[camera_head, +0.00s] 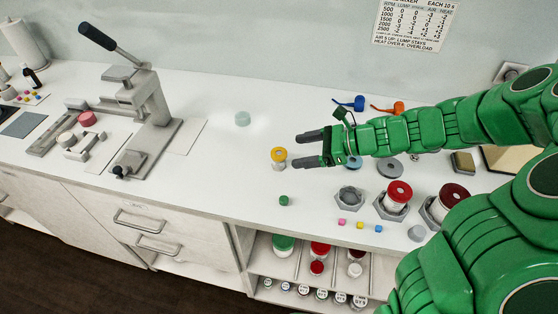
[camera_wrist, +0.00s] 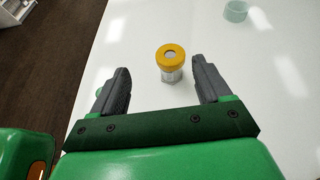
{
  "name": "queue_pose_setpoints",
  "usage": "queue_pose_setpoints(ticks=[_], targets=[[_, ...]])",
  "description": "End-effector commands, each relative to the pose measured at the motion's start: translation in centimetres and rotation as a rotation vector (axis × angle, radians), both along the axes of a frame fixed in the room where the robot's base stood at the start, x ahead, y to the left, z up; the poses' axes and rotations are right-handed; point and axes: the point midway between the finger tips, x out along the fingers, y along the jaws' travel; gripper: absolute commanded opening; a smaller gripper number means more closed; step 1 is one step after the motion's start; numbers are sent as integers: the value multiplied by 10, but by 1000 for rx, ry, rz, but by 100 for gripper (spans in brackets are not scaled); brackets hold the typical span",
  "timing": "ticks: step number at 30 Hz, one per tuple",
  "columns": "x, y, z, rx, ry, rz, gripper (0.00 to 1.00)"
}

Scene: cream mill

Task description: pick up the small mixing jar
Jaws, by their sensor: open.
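A small jar with a yellow lid (camera_head: 278,156) stands upright on the white counter, left of my gripper in the head view. I take it as the small mixing jar, though other jars are in view. My gripper (camera_head: 303,149) is open and empty, its two dark fingers pointing left toward the jar. In the wrist view the yellow-lidded jar (camera_wrist: 170,62) stands just beyond the fingertips, centred in the gap of my gripper (camera_wrist: 160,78). The jar's clear lower body shows under the lid. The fingers appear not to touch it.
A pale teal cylinder (camera_head: 242,118) stands behind the jar. A green piece (camera_head: 284,201) lies near the front edge. Red-lidded jars in hexagonal holders (camera_head: 398,195) stand at right. A lever press (camera_head: 145,110) stands at left. The counter around the yellow-lidded jar is mostly clear.

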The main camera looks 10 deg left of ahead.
Motion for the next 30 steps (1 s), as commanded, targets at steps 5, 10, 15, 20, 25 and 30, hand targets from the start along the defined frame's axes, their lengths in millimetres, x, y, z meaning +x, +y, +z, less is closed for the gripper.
queue_pose_setpoints(ticks=[5,10,15,20,25,30], targets=[[12,-2,-9,16,51,-54,77],[13,5,-13,19,58,-59,77],[12,18,-17,22,59,-57,77],[12,25,-20,20,58,-57,77],[11,40,-27,18,58,-56,77],[11,57,-33,21,60,-56,77]])
